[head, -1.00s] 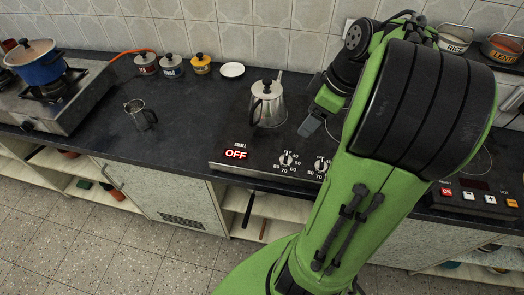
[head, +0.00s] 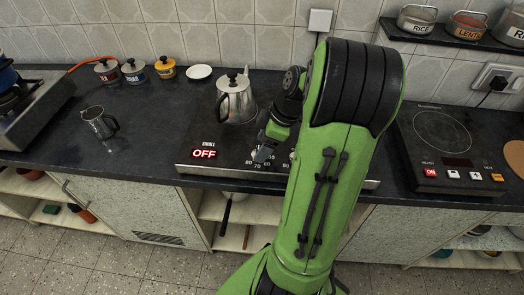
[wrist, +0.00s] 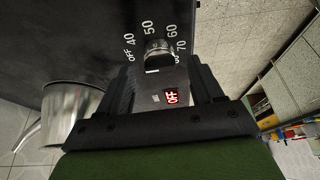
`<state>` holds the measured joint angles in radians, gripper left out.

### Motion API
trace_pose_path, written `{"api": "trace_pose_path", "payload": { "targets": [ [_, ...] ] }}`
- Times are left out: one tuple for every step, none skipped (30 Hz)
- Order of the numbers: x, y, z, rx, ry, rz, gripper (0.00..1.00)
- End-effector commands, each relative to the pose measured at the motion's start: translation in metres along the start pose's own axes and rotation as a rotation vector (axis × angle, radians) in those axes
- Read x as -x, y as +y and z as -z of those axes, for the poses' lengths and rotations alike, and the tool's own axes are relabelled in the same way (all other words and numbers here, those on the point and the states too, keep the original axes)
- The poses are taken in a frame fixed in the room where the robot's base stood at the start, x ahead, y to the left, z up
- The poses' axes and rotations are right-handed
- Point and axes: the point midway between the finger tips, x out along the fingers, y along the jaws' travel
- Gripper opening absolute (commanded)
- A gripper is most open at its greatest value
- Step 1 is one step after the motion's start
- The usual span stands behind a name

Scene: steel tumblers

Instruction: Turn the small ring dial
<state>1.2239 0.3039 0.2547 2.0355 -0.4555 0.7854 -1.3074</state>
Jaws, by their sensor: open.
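The steel cooktop (head: 190,163) lies on the dark counter with a lit red OFF display (head: 204,153) at its front left. The dial (wrist: 158,48) beside that display shows in the wrist view, ringed by OFF and numbers from 40 upward. My gripper (head: 262,153) is low over the cooktop's front panel and covers this dial in the head view. In the wrist view its fingers are apart, with the dial between or just beyond their tips. I cannot tell whether they touch it. My arm hides much of the panel's right part.
A steel kettle (head: 236,103) stands on the cooktop behind and left of my gripper. A steel jug (head: 98,122) stands on the counter at left. Several lidded jars (head: 134,70) and a white saucer (head: 199,72) are at the back. A black cooktop (head: 446,145) is at right.

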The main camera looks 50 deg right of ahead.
Motion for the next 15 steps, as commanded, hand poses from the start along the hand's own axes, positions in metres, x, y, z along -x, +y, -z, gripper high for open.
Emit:
{"api": "trace_pose_path", "payload": {
  "targets": [
    [-0.0069,0.0,-0.0005,0.0,0.0,0.001,0.66],
    [-0.0088,0.0,-0.0003,0.0,0.0,0.001,0.66],
    [-0.0104,0.0,-0.0001,0.001,0.0,0.001,0.66],
    [-0.011,0.0,0.0001,0.001,0.0,0.0,0.66],
    [-0.0112,0.0001,0.0002,0.001,0.0,0.0,0.66],
    [-0.0111,0.0001,0.0003,0.0,0.0,-0.001,0.66],
    [-0.0109,0.0002,0.0004,0.0,0.0,-0.001,0.66],
    [-0.0106,0.0002,0.0004,0.0,0.0,-0.001,0.66],
    [-0.0104,0.0002,0.0005,0.0,0.0,-0.001,0.66],
    [-0.0103,0.0002,0.0005,0.0,0.0,-0.001,0.66],
    [-0.0103,0.0002,0.0005,0.0,0.0,-0.001,0.64],
    [-0.0102,0.0002,0.0005,0.0,0.0,-0.001,0.58],
    [-0.0101,0.0002,0.0004,0.0,0.0,-0.001,0.54],
    [-0.0101,0.0002,0.0005,0.0,0.0,-0.001,0.49],
    [-0.0101,0.0002,0.0004,0.0,0.0,-0.001,0.43]
  ]
}}
